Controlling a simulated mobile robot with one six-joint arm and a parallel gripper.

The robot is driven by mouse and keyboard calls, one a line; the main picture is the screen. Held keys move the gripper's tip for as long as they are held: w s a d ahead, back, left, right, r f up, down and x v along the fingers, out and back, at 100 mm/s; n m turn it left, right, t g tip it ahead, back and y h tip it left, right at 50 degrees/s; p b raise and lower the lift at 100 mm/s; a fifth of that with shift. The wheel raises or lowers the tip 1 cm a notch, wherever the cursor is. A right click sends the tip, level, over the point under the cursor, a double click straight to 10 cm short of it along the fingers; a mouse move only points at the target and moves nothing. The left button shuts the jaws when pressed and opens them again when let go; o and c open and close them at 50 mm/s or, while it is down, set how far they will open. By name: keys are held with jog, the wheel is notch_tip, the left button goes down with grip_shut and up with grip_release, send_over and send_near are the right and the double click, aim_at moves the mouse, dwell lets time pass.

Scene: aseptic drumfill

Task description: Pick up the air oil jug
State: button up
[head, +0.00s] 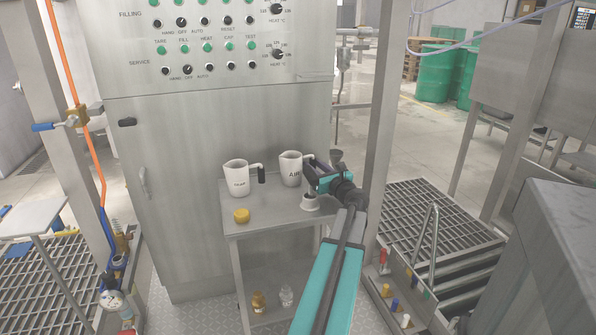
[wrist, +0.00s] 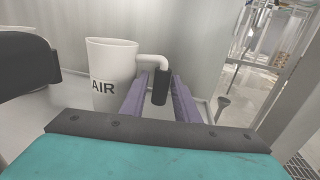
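The air oil jug (head: 290,168) is white with black "AIR" lettering and stands upright on a small metal stand (head: 236,222). In the wrist view the jug (wrist: 111,66) shows left of centre, its white arm bending right to a black handle grip (wrist: 160,88). My gripper (head: 311,166) is at the jug's right side. In the wrist view my gripper (wrist: 159,77) has its two purple fingers apart, one on each side of the black grip, with a gap visible on both sides. The jug's base is partly hidden in the wrist view.
A second white jug (head: 236,178) with a black grip stands left on the stand. A yellow cap (head: 241,216) lies in front of it. A steel cabinet (head: 200,130) rises behind, and a metal post (head: 382,110) stands at right.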

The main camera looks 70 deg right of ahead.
jog(key=shift+b+x, duration=0.45)
jog(key=shift+x, duration=2.15)
jog(key=shift+s+d+f, duration=0.1)
grip_shut()
